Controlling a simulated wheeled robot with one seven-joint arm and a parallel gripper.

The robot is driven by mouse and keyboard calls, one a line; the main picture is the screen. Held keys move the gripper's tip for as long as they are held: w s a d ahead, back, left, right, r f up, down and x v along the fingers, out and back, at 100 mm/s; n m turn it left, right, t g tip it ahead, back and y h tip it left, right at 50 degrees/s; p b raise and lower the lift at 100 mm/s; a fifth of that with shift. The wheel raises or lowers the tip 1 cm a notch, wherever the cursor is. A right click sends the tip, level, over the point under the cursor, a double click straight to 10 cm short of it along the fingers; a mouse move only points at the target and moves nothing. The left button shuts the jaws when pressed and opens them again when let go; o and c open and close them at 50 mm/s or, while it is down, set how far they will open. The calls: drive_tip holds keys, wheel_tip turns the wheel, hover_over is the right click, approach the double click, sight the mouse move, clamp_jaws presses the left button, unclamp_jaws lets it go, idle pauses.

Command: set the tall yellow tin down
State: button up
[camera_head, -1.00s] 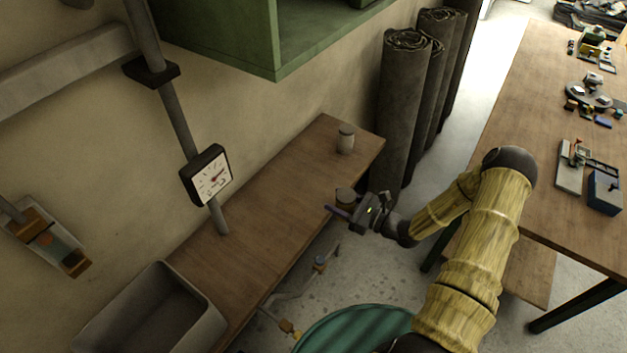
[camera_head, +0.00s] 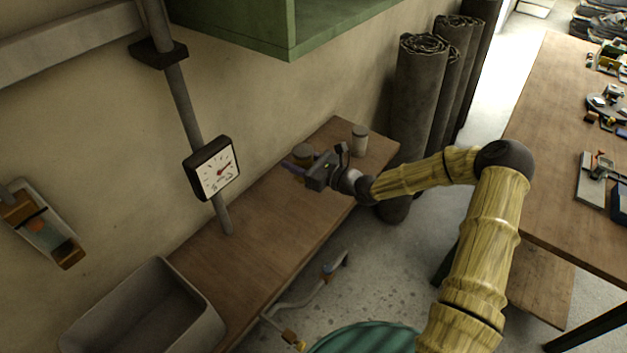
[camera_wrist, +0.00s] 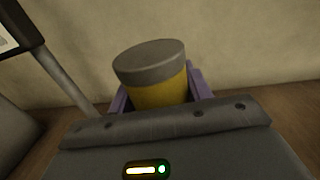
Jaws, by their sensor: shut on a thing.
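The tall yellow tin (camera_wrist: 160,94) has a grey lid and a yellow body. In the wrist view it stands between the two purple fingers of my gripper (camera_wrist: 160,98), which is shut on it. In the head view my gripper (camera_head: 303,166) is over the wooden bench (camera_head: 262,229), near the wall. The tin's grey lid (camera_head: 303,150) shows there, and its lower part is mostly hidden by my gripper. I cannot tell whether its base touches the bench.
A pale jar with a grey lid (camera_head: 359,139) stands on the bench to the right of my gripper. A dial gauge (camera_head: 212,168) on a pipe is to the left. A grey bin (camera_head: 150,310) sits at the near left. Dark rolls (camera_head: 420,95) stand beyond the bench.

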drive_tip(key=f, duration=0.2)
drive_tip(key=f+p, duration=0.1)
drive_tip(key=f, duration=0.1)
drive_tip(key=shift+s+a, duration=0.1)
drive_tip(key=shift+s, duration=0.1)
drive_tip(key=shift+f, duration=0.45)
drive_tip(key=shift+f+p, duration=0.5)
drive_tip(key=shift+f, duration=1.6)
